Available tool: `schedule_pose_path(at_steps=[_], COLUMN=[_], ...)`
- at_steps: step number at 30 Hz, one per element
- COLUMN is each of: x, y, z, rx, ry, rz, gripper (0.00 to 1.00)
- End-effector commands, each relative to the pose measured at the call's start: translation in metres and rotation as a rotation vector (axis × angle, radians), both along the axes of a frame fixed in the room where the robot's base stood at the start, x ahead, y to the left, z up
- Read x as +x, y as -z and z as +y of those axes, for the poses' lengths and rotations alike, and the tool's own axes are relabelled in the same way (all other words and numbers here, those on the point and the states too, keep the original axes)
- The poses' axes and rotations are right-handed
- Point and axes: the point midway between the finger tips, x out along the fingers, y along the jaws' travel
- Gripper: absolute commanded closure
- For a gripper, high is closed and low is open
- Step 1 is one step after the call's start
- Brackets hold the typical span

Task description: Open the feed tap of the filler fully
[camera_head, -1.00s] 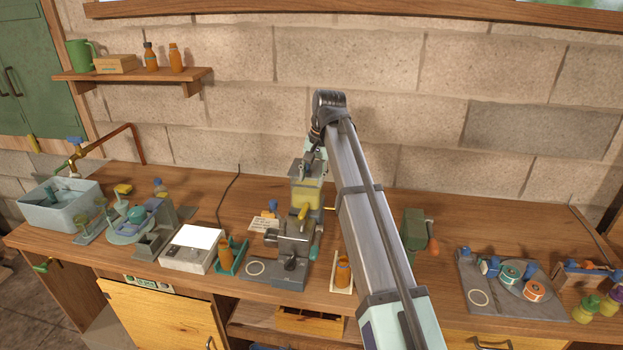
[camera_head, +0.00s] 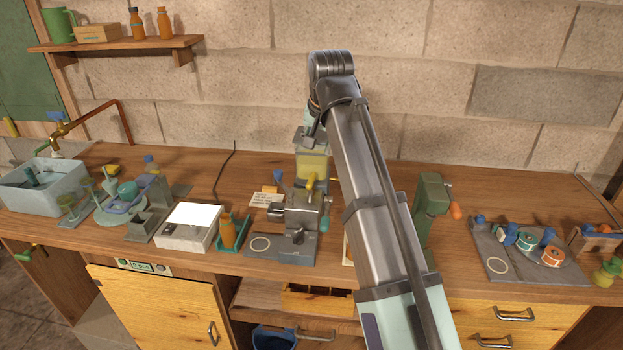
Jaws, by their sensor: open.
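The filler (camera_head: 303,215) is a grey bench machine at the middle of the workbench, with a tank of yellow liquid (camera_head: 313,166) on top. A yellow tap handle (camera_head: 311,183), which looks like the feed tap, sits just below the tank. It appears roughly upright; its exact setting is too small to tell. My arm reaches up and over from the lower right, and its wrist bends down behind the filler's top. My gripper (camera_head: 313,130) is open, small and partly hidden beside the tank's upper edge, above the yellow handle. I cannot see it touching the handle.
A blue-topped item (camera_head: 278,179) and a label card (camera_head: 266,200) stand left of the filler. An orange bottle in a teal holder (camera_head: 228,232) and a white-topped box (camera_head: 188,226) are further left. A green press-like device (camera_head: 431,205) stands right of my arm.

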Motion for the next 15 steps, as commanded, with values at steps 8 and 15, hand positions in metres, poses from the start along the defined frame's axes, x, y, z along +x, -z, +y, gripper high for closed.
schedule_pose_path(at_steps=[8,15], x=[0.018,0.037], y=[0.043,0.084], z=[0.005,0.011], rx=[0.0,0.0], ry=[0.0,0.0], rz=[0.004,0.004], gripper=[0.57,0.57])
